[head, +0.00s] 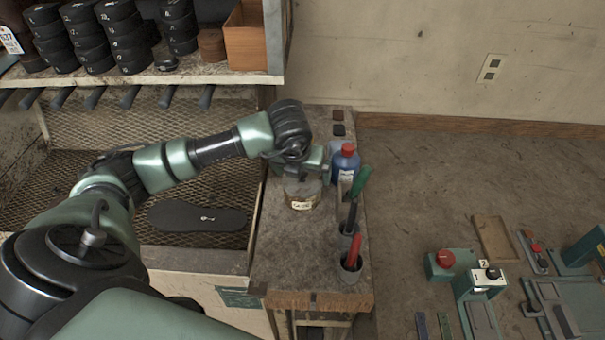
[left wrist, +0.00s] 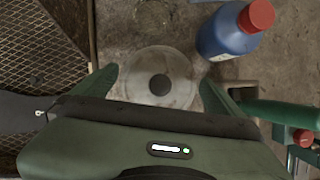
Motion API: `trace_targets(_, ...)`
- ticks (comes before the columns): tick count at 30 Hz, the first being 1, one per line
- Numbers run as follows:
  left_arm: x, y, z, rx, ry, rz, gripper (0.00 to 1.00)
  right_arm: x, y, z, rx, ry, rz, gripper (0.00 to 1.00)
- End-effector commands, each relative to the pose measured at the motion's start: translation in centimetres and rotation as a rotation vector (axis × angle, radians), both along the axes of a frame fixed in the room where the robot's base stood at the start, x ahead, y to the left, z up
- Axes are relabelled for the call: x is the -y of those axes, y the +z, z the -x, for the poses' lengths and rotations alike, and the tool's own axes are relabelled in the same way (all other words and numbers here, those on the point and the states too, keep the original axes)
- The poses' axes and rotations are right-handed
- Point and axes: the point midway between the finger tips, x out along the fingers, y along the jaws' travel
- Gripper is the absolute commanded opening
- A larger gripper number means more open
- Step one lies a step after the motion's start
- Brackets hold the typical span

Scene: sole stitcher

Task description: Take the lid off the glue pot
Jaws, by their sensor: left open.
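The glue pot (head: 303,203), a squat jar with a pale label, stands on the narrow worn bench. Its round, pale lid (left wrist: 181,66) with a dark central knob (left wrist: 160,85) shows from above in the left wrist view. My left gripper (head: 302,174) is right above the pot and hides much of its top in the head view. In the left wrist view its green fingers (left wrist: 159,80) are apart, one on each side of the lid. I cannot tell whether they touch it. My right gripper is in neither view.
A blue bottle with a red cap (head: 345,163) stands close behind and right of the pot. Holders with green-, black- and red-handled tools (head: 352,262) line the bench's right edge. A black sole (head: 198,218) lies on the mesh tray to the left. Bare bench lies in front of the pot.

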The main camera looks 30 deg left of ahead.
Motion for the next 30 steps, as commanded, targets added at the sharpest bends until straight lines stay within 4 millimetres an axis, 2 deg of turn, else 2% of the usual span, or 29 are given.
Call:
trace_targets(5, 0.0, -0.1, 0.0, 0.0, 0.0, 0.0, 1.0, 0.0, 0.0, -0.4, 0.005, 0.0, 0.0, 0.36)
trace_targets(6, 0.0, -0.1, 0.0, 0.0, 0.0, 0.0, 0.97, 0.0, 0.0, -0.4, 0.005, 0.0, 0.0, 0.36)
trace_targets(9, 0.0, -0.1, 0.0, 0.0, 0.0, 0.0, 0.69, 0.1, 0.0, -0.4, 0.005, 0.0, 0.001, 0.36)
trace_targets(11, 0.0, -0.1, 0.0, 0.0, 0.0, 0.0, 0.55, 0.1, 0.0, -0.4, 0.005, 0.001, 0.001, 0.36)
trace_targets(23, 0.0, 0.7, -0.1, 0.003, 0.0, 0.0, 0.55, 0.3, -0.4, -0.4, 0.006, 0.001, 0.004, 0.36)
trace_targets(26, 0.0, 1.7, -0.2, 0.004, 0.001, 0.0, 0.55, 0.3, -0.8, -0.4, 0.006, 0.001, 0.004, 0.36)
trace_targets(30, 0.0, 4.4, -0.3, 0.01, -0.001, 0.001, 0.55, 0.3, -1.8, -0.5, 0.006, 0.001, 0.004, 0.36)
